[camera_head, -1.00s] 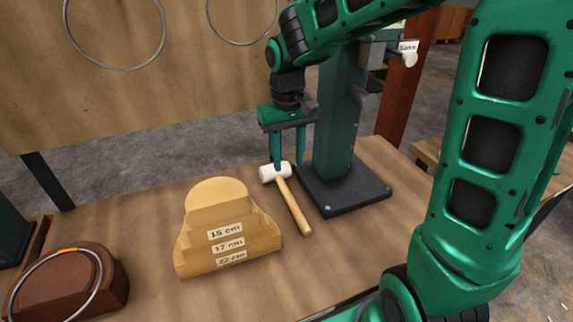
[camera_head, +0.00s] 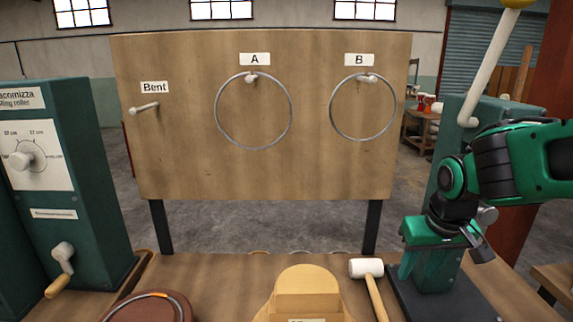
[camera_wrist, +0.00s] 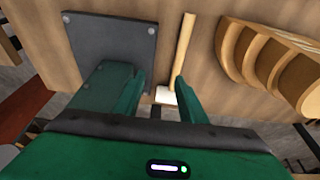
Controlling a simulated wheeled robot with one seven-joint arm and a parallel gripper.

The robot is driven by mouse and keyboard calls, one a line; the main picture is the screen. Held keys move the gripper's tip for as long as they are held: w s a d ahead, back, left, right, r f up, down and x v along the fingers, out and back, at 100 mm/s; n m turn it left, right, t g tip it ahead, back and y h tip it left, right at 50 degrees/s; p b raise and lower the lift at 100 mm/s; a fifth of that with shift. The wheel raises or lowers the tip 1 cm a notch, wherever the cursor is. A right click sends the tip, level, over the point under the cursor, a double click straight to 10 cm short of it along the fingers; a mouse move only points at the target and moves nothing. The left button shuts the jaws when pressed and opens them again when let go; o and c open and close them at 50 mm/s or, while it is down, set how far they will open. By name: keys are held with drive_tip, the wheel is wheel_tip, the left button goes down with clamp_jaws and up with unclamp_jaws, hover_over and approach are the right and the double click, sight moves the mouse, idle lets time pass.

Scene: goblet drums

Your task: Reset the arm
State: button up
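My gripper (camera_head: 428,275) is in front of the green machine column at the right, pointing down. In the wrist view my gripper (camera_wrist: 158,92) has its two green fingers apart with nothing held between them. A mallet with a white head (camera_head: 366,268) and wooden handle lies on the table to the left of my gripper. In the wrist view the mallet's handle (camera_wrist: 184,50) shows beyond the fingers, and its white head is partly hidden by my gripper.
A stepped wooden block (camera_head: 306,283) stands left of the mallet. A brown block with a ring (camera_head: 150,305) is at front left. A board (camera_head: 300,170) holds two hanging rings, at A (camera_head: 253,148) and B (camera_head: 362,138). The "Bent" peg (camera_head: 146,108) is empty. A green roller machine (camera_head: 75,170) stands left.

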drive_tip(key=s+d+m+g, duration=0.1)
drive_tip(key=s+d+m, duration=0.2)
drive_tip(key=s+d, duration=0.3)
drive_tip(key=s+d+f+m+g, duration=0.1)
drive_tip(key=s+d, duration=0.5)
drive_tip(key=s, duration=0.7)
drive_tip(key=shift+s+d+f+m+g, duration=0.3)
drive_tip(key=shift+m+g, duration=0.4)
drive_tip(key=shift+m, duration=0.5)
drive_tip(key=shift+w, duration=0.1)
drive_tip(key=shift+w+f, duration=0.2)
drive_tip(key=shift+w, duration=0.4)
drive_tip(key=shift+s, duration=0.1)
drive_tip(key=shift+c, duration=0.9)
